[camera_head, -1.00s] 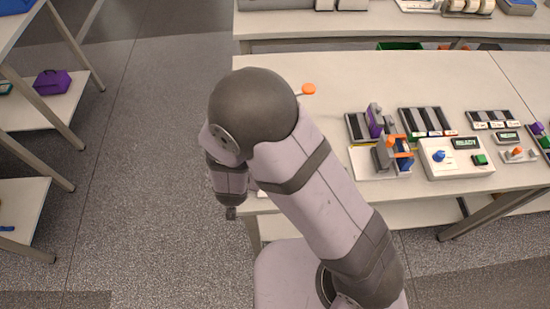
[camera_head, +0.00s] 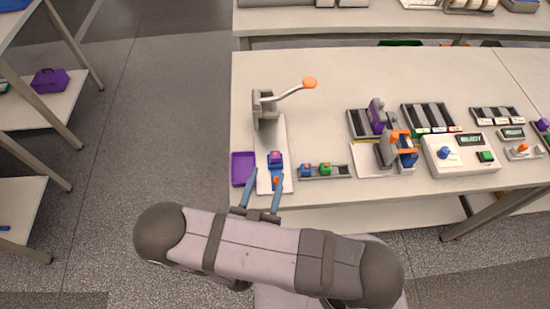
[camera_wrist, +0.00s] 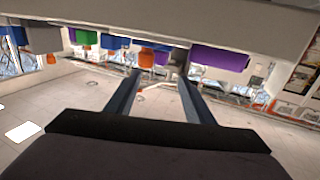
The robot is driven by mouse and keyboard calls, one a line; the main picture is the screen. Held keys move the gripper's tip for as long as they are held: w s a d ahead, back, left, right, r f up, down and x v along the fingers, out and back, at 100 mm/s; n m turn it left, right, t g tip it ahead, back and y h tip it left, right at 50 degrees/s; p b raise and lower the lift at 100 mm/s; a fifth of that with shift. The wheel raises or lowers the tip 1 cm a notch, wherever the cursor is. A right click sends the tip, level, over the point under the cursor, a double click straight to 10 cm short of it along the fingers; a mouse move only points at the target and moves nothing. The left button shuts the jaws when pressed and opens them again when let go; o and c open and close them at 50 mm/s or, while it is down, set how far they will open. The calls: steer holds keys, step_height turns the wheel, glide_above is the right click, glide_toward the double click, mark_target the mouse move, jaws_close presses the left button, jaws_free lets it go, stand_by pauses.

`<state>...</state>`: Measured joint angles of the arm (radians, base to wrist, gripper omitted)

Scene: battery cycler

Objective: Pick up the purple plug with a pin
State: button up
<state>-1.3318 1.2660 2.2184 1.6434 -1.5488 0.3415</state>
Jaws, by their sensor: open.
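A small purple plug (camera_head: 275,157) with an orange top sits on the white base plate of a lever press (camera_head: 264,106), near the table's front. A blue part (camera_head: 277,170) and an orange part lie just in front of it. My gripper (camera_head: 266,176) is open and empty. Its two blue-grey fingers reach in from the front edge, short of the purple plug. In the wrist view my fingers (camera_wrist: 158,76) are spread, with an orange piece (camera_wrist: 146,58) beyond the gap.
A purple tray (camera_head: 243,183) lies left of the press; it also shows in the wrist view (camera_wrist: 218,58). The press's orange-knobbed lever (camera_head: 310,83) sticks up to the right.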

mark_target(273, 166)
steer(key=shift+x, duration=1.1)
steer(key=shift+w, duration=0.1)
steer(key=shift+x, duration=2.5)
steer(key=shift+f, duration=0.1)
steer(key=c, duration=1.2)
